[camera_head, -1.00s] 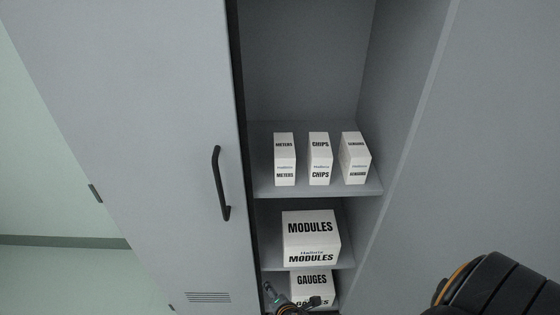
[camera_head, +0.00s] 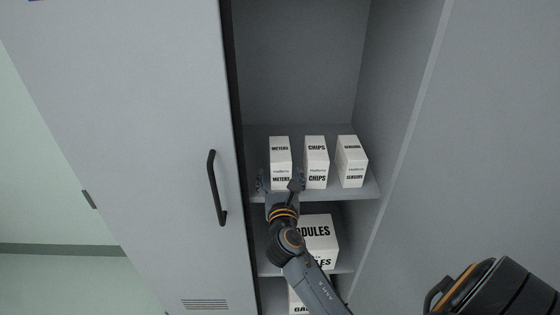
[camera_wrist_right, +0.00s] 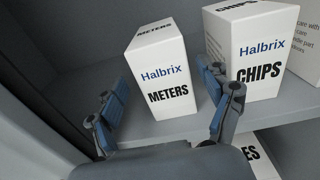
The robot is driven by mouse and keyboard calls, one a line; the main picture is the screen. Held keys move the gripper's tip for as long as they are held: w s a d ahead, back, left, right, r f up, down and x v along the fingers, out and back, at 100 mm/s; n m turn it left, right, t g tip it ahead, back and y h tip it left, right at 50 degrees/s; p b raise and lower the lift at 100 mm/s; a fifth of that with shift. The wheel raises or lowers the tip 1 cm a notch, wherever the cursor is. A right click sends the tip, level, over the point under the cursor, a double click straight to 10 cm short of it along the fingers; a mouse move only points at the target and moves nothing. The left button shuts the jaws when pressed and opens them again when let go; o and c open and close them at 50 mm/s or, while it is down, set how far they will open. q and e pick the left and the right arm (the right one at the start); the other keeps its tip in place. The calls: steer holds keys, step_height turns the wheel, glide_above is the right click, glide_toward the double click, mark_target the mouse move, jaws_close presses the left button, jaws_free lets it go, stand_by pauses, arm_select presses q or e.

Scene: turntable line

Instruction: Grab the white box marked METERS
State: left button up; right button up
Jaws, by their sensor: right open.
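The white METERS box (camera_head: 281,157) stands upright at the left end of the upper shelf, and it also fills the middle of the right wrist view (camera_wrist_right: 160,80). My right gripper (camera_head: 280,184) is open in front of the box's lower part. In the right wrist view the open fingers (camera_wrist_right: 165,112) lie to the left and right of the box's front face. The right finger is near the gap between the METERS and CHIPS boxes. I cannot tell whether either finger touches a box. My left gripper is not in view.
The CHIPS box (camera_head: 316,160) stands close to the right of METERS, then the SENSORS box (camera_head: 352,160). Below are the MODULES box (camera_head: 322,232) and a partly hidden box. The cabinet door (camera_head: 130,120) with its black handle (camera_head: 216,188) is at left. Space above the upper boxes is free.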

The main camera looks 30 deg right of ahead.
steer(key=p+x, duration=0.1)
steer(key=x, duration=0.5)
steer(key=shift+w+d, duration=0.1)
steer(key=shift+d, duration=0.15)
steer(key=c, duration=1.4)
steer(key=shift+c, duration=0.9)
steer(key=shift+r, duration=0.2)
